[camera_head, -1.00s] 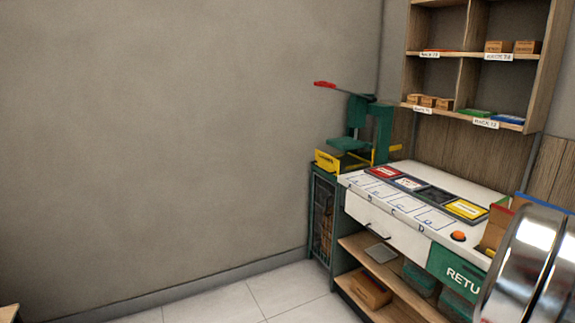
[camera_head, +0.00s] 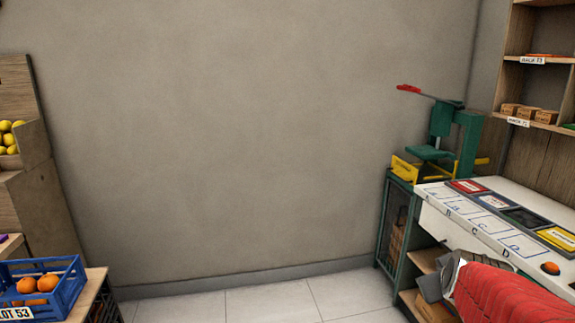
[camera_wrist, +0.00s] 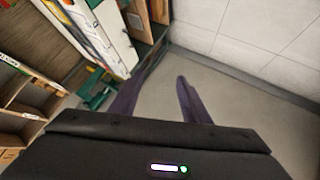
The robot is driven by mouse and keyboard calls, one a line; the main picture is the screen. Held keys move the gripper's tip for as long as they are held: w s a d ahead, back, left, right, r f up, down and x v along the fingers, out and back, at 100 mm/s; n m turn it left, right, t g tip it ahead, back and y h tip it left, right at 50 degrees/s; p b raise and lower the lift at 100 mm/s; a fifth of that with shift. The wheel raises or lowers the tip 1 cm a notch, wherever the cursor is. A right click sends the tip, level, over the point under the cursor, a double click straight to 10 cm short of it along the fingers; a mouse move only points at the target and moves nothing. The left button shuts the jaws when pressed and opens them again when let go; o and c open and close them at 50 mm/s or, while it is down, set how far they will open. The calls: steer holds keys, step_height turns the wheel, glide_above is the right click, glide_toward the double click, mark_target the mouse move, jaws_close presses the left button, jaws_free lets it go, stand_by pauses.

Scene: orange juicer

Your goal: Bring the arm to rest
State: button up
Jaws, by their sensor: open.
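My gripper (camera_wrist: 162,78) shows in the wrist view as two dark fingers, apart, with nothing between them. Bare wall and floor lie beyond the fingers. In the head view a red padded shape with a grey end is at the lower right, in front of the white counter (camera_head: 470,215); I take it for my arm. Its fingers cannot be made out there.
A green press (camera_head: 440,152) with a red-tipped lever stands on a green cabinet beside the counter. Wooden shelves (camera_head: 540,125) hang at the right. A blue crate (camera_head: 72,290) of oranges (camera_head: 37,284) is at the lower left. The middle floor is clear.

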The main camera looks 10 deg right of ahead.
steer(key=s+a+y, duration=0.3)
steer(key=a, duration=1.4)
steer(key=s+a+f+g+y, duration=0.2)
steer(key=s+a, duration=0.7)
steer(key=a, duration=0.2)
steer(key=shift+a+g+y, duration=0.4)
steer(key=c, duration=0.3)
steer(key=shift+d, duration=0.1)
